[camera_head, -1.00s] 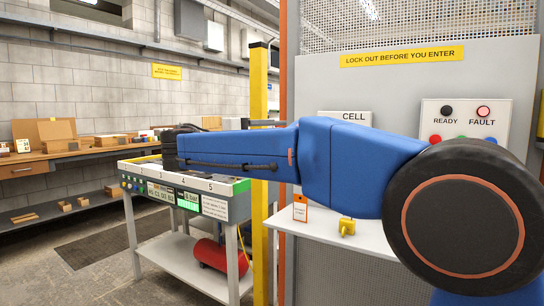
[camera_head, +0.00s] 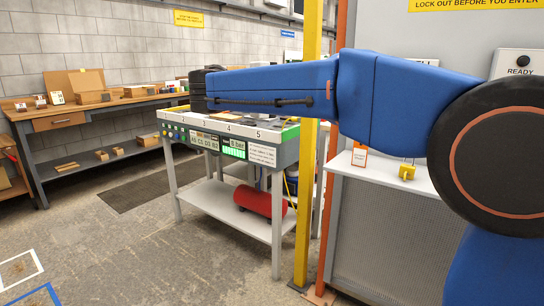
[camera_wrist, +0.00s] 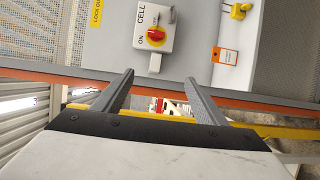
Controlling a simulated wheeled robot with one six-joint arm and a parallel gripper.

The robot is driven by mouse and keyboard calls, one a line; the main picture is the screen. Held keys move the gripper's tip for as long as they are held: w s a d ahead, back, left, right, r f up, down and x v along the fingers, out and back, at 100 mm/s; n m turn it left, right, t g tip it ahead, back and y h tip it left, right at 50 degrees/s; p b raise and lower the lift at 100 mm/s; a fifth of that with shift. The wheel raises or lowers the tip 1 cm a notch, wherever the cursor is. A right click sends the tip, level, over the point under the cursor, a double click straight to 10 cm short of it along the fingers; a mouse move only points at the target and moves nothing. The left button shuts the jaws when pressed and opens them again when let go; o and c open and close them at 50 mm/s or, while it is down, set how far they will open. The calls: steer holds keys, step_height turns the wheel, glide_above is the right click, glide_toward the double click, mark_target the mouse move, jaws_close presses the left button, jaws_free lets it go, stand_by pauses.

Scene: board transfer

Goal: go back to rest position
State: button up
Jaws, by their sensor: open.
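My blue arm stretches across the head view from the right, with its dark wrist end in front of the numbered test bench (camera_head: 232,129). The gripper's fingers are not distinct there. In the wrist view my gripper (camera_wrist: 160,85) shows two grey fingers spread apart with nothing between them. Beyond the fingers are the grey cell panel and a yellow post. The panel's switch box with a red and yellow rotary switch (camera_wrist: 156,36) is ahead, apart from the fingers.
A yellow post (camera_head: 308,150) and orange post (camera_head: 329,210) stand close beside my arm. A white shelf (camera_head: 385,172) holds an orange tag (camera_head: 359,155) and yellow padlock (camera_head: 407,171). A red tank (camera_head: 262,199) lies under the bench. A wooden workbench (camera_head: 60,121) stands left.

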steer(key=s+d+f+g+y, duration=0.2)
steer(key=s+d+f+y, duration=0.1)
steer(key=s+d+f, duration=0.55)
steer(key=s+d+f+g+y, duration=0.2)
steer(key=s+d+f+y, duration=0.25)
steer(key=d+f, duration=0.7)
steer(key=s+f+m+y, duration=0.6)
steer(key=s+f+y, duration=0.1)
steer(key=s+f, duration=1.2)
steer(key=s, duration=0.2)
steer(key=shift+s+d+f+m, duration=0.25)
steer(key=shift+s+d+m, duration=0.05)
steer(key=shift+s+d, duration=0.1)
steer(key=shift+y, duration=0.25)
